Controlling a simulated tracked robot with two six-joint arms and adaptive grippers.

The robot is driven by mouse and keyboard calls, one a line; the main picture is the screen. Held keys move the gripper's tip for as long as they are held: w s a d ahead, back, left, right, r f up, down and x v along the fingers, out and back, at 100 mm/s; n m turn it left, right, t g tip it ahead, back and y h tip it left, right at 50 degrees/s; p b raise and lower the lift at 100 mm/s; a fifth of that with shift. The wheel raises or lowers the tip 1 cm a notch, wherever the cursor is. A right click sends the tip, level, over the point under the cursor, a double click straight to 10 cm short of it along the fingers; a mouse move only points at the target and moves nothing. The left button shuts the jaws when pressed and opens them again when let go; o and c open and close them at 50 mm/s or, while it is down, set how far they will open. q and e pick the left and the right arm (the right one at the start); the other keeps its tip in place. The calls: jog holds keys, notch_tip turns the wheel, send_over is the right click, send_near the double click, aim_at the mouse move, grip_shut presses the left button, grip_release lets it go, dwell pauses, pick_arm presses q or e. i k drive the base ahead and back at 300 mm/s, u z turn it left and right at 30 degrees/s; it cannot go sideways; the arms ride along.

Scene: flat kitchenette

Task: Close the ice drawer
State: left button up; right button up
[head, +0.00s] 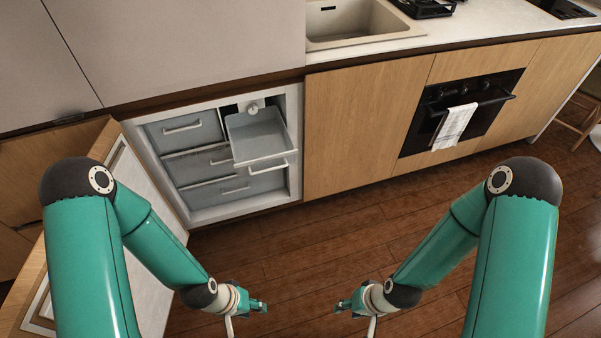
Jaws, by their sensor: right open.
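The ice drawer (258,136) is a shallow grey tray with a pale rim, pulled out at the upper right of the open built-in freezer (296,110). Its inside looks empty. My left gripper (262,307) is low in the picture, in front of the freezer and apart from the drawer; its jaws are too small to read. My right gripper (340,307) is to the right of it, open and empty, over the floor and also apart from the drawer.
The freezer door (150,215) stands open on the left. Other freezer drawers with handles (183,128) sit left of and below the ice drawer. An oven (462,108) with a towel (455,126) is at right. The wooden floor (300,240) ahead is clear.

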aim_at(261, 140)
jog(key=u, duration=0.2)
jog(key=i, duration=0.6)
jog(key=z, duration=2.9)
jog(key=i, duration=0.1)
jog(key=u, duration=3.6)
jog(key=k, duration=0.6)
jog(key=z, duration=0.85)
jog(key=i, duration=0.5)
